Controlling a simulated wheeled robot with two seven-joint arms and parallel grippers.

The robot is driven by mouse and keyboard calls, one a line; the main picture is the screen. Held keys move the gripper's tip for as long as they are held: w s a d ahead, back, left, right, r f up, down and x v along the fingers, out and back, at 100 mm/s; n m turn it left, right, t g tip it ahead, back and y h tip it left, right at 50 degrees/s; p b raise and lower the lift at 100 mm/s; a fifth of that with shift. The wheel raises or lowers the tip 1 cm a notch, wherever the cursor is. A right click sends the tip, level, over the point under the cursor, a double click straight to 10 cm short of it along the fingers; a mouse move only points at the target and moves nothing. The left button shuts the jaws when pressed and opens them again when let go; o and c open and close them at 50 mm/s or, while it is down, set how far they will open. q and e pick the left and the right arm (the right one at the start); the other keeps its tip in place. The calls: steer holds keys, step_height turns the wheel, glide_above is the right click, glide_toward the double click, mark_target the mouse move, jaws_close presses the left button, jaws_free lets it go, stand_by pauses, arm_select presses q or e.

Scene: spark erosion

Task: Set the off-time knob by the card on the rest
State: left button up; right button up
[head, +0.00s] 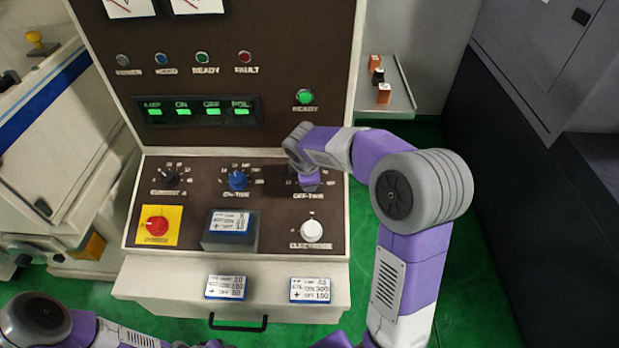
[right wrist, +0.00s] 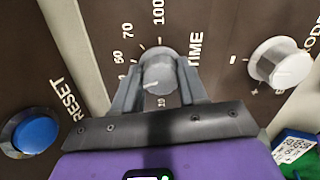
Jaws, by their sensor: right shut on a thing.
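The off-time knob (right wrist: 157,70) is grey and sits between the fingers of my right gripper (right wrist: 158,82), which is shut on it. A pale mark shows on the knob, but I cannot tell which number it points to. In the head view my right gripper (head: 308,180) covers the knob at the right of the lower panel. A card (head: 230,221) lies on the dark rest (head: 228,244); its last line seems to read OFF 10, though the print is small. My left arm enters at the bottom left, its gripper out of view.
Two more cards, a left one (head: 226,288) and a right one (head: 310,290), lie on the front ledge. The blue on-time knob (head: 238,180), white electrode knob (head: 312,230) and blue reset button (right wrist: 35,133) are nearby. A red button (head: 157,224) sits on a yellow plate.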

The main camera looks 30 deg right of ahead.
steer(key=o, duration=1.1)
steer(key=shift+s+a+f, duration=0.1)
steer(key=shift+s+f, duration=0.1)
steer(key=shift+s, duration=0.05)
steer(key=shift+c, duration=0.2)
steer(key=shift+w, duration=0.3)
steer(key=v, duration=0.7)
steer(key=shift+r+p, duration=0.2)
steer(key=shift+p, duration=0.25)
